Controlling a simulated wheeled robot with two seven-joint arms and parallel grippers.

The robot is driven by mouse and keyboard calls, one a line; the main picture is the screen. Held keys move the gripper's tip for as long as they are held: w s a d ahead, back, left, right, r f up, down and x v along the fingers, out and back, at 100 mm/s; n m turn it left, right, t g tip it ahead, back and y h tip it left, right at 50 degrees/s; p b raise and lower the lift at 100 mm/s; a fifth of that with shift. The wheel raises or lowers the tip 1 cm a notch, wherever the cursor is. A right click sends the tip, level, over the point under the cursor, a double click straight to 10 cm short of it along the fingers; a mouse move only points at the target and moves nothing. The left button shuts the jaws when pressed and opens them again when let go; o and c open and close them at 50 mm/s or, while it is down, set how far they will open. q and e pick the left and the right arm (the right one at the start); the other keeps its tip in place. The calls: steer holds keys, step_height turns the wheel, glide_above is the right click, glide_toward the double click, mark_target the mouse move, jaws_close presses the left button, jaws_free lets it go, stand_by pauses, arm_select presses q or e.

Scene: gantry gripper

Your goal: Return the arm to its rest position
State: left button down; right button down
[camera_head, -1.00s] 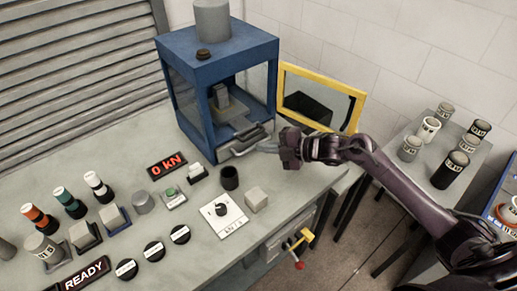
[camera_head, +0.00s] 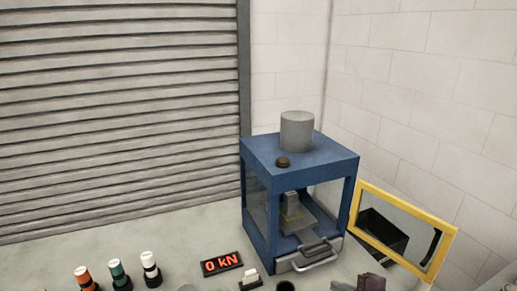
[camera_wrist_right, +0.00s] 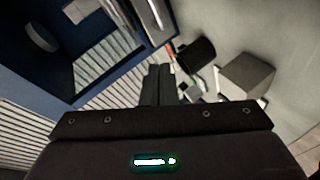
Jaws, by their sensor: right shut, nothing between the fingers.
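In the head view only a small part of my right gripper (camera_head: 340,287) shows at the bottom edge, in front of the blue press and right of its handle. In the right wrist view the two dark fingers of my right gripper (camera_wrist_right: 157,84) are together with nothing between them. They point toward the bench, near a black cup (camera_wrist_right: 196,54) and a grey block (camera_wrist_right: 246,76). Most of my right arm is outside the head view. My left gripper is not in view.
The blue press (camera_head: 300,155) stands on the bench (camera_head: 190,235), with a metal handle (camera_head: 318,260) at its front. Its yellow-framed door (camera_head: 440,250) stands open to the right. A red "0 kN" display (camera_head: 221,263) and several capped bottles (camera_head: 150,268) sit to the left.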

steer(key=s+a+f+m+h, duration=0.1)
steer(key=m, duration=0.1)
steer(key=s+a+m+h, duration=0.1)
steer(key=s+m+h, duration=0.1)
steer(key=m, duration=0.1)
steer(key=s+a+f+m+h, duration=0.1)
steer(key=s+m+h, duration=0.1)
steer(key=m, duration=0.1)
steer(key=shift+a+f, duration=0.1)
steer(key=shift+f, duration=0.25)
steer(key=s+m+g+h, duration=0.3)
steer(key=s+m+g, duration=0.55)
steer(key=s, duration=0.75)
step_height(320, 180, down, 32)
steer(key=s+m, duration=0.2)
steer(key=s, duration=0.1)
steer(key=s+d+f, duration=0.2)
steer(key=s+f, duration=0.6)
steer(key=s, duration=0.1)
steer(key=s+d+f+g, duration=0.1)
steer(key=s+d+f, duration=0.1)
steer(key=s+f, duration=0.6)
steer(key=shift+s+f, duration=0.15)
steer(key=shift+s, duration=0.7)
